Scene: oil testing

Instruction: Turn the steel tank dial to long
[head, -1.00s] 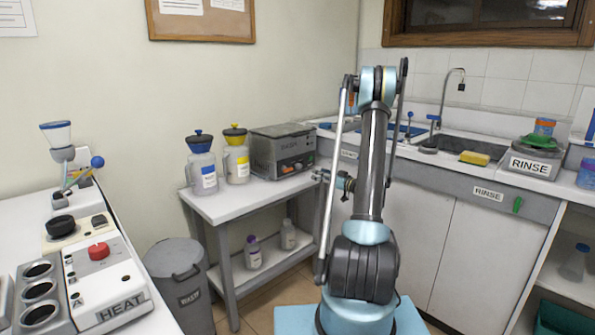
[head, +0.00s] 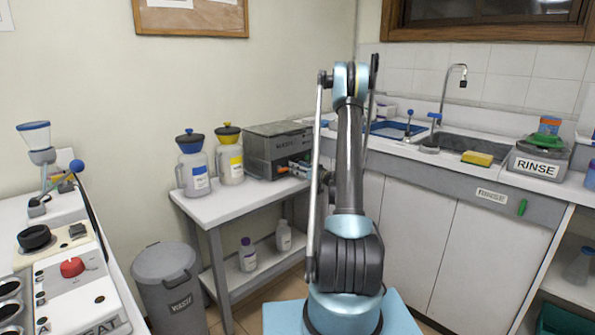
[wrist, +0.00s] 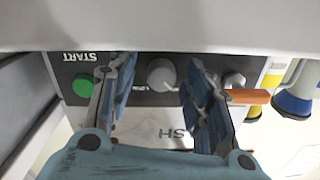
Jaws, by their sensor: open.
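The steel tank (head: 268,148), a grey lidded box, stands at the right end of the white side table in the head view. Its dark front panel fills the middle of the wrist view, with upside-down lettering. The round grey dial (wrist: 161,74) sits on that panel between a green START button (wrist: 83,85) and a smaller knob (wrist: 234,81). My gripper (wrist: 160,66) is open, with one blue-padded finger on each side of the dial. I cannot tell if they touch it, and its setting is unreadable.
An orange handle (wrist: 248,96) sticks out close to my right finger in the wrist view. Blue-capped (head: 193,165) and yellow-capped (head: 229,158) bottles stand left of the tank. A grey waste bin (head: 166,275) stands on the floor before the table.

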